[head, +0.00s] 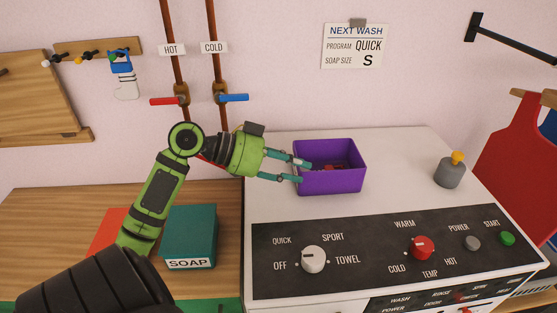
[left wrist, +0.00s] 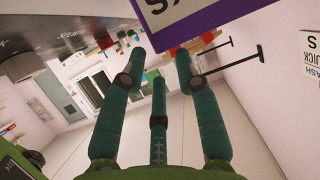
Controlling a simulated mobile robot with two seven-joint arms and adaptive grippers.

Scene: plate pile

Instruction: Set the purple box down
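The purple box (head: 331,182) is upright on the white top of the washing machine, near its back left. Small red things show inside it. My left gripper (head: 305,172) is at the box's left side with its fingers spread, the tips close to or against the box wall; I cannot tell if they touch. In the left wrist view the box (left wrist: 210,18), with a white label, shows at the top, beyond the spread fingers of my left gripper (left wrist: 162,58). Nothing is between those fingers. My right gripper is not in view.
A grey bottle with a yellow cap (head: 449,172) stands right of the box on the machine top (head: 400,170), with clear room between. The control panel (head: 400,250) is in front. A teal soap box (head: 190,235) stands on the wooden counter at left. Pipes with red and blue valves rise behind.

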